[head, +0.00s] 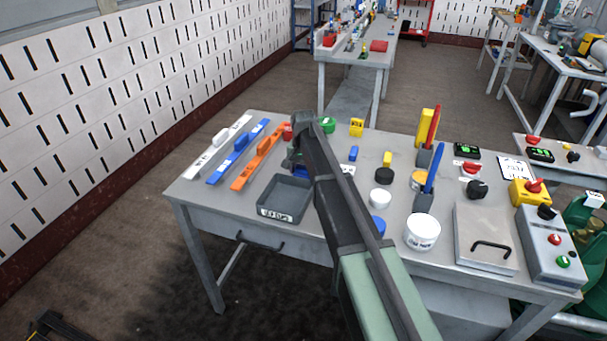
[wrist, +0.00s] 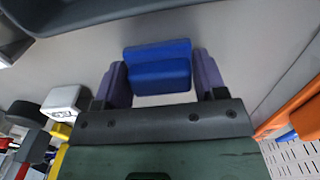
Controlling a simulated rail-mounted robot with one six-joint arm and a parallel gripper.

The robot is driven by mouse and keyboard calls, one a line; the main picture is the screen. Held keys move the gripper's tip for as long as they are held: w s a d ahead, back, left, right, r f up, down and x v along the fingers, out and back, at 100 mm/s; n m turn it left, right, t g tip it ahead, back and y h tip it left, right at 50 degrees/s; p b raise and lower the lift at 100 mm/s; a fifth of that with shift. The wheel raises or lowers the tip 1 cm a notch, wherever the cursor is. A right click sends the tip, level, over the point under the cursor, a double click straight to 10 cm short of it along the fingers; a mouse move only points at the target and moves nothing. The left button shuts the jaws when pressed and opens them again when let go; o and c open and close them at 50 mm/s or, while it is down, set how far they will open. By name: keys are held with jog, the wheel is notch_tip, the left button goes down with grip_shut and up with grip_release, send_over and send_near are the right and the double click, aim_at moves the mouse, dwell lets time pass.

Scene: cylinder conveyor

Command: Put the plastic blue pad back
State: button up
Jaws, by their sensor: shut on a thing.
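My gripper (wrist: 162,75) has its two purple fingers on either side of a blue plastic block, which looks like the blue pad (wrist: 158,65). It is shut on the pad. The pad has a stepped shape, with a raised edge and a lower face. In the head view my gripper (head: 293,158) is over the back left of the table, between the grey tray and the red and green caps.
On the table (head: 225,205), a grey open tray (head: 262,205) stands left of my arm. White (head: 215,147), blue (head: 240,148) and orange (head: 262,155) rails lie further left. Right of the arm are a small blue block (head: 353,153), a white tub (head: 422,232) and a metal plate (head: 485,235).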

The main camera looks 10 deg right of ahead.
aim_at(303, 167)
jog(key=shift+f, duration=0.1)
jog(key=o, duration=0.9)
notch_tip(303, 167, up, 13)
jog(key=p, duration=1.2)
jog(key=s+n, duration=0.6)
jog(key=s, duration=2.7)
jog(key=shift+s+f, duration=0.15)
jog(key=shift+f, duration=0.2)
